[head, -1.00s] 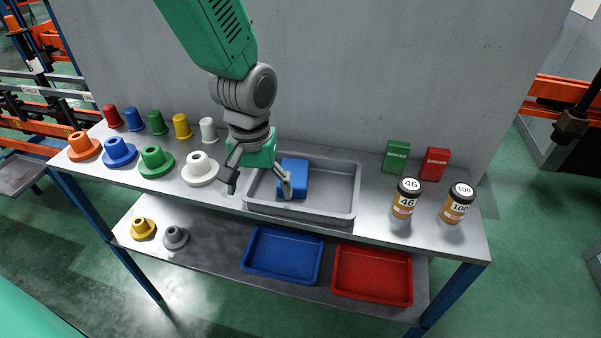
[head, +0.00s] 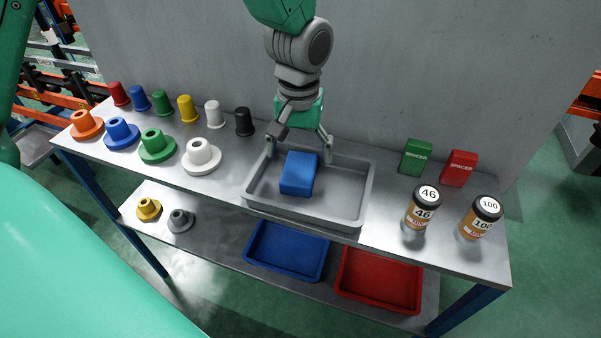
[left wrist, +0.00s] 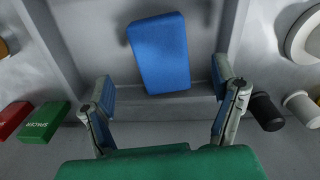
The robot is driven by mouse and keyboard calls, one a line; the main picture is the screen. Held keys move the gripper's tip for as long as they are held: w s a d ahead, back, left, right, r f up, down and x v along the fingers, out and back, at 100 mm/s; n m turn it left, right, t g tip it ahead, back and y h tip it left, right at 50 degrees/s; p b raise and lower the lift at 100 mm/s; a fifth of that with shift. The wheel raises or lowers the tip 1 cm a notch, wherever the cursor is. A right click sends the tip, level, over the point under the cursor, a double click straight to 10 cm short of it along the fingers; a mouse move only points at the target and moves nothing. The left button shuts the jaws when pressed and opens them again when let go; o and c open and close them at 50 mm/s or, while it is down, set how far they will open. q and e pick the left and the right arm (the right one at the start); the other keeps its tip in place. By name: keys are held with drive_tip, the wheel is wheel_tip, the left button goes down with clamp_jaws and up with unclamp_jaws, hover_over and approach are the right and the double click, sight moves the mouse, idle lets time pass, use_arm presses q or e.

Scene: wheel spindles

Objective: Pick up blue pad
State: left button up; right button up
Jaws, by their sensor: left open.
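The blue pad (head: 299,173) is a soft-edged block lying in the left part of the grey tray (head: 368,195) on the upper shelf. My left gripper (head: 299,150) is open and empty above the tray's back edge, just behind the pad, with its fingers spread. In the left wrist view, the pad (left wrist: 158,52) lies in the tray beyond and between the open fingers (left wrist: 163,88). No contact between fingers and pad shows. My right gripper is not in view.
Cups and flanged spindles, including a white one (head: 201,157) and a black cup (head: 244,122), stand left of the tray. Green (head: 416,158) and red (head: 459,168) spacer boxes and two labelled bottles (head: 422,208) stand right. Blue (head: 286,252) and red (head: 378,281) bins are on the lower shelf.

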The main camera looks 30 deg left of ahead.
sight(299, 170)
use_arm(q)
drive_tip(key=shift+w+f, duration=0.1)
drive_tip(key=shift+f, duration=0.6)
wheel_tip(299, 170, down, 4)
drive_tip(key=shift+f+b, duration=0.2)
drive_tip(key=shift+b, duration=0.2)
drive_tip(key=shift+f, duration=0.3)
drive_tip(key=shift+a, duration=0.1)
drive_tip(key=shift+c, duration=0.4)
drive_tip(key=c, duration=1.1)
drive_tip(key=shift+o, duration=0.2)
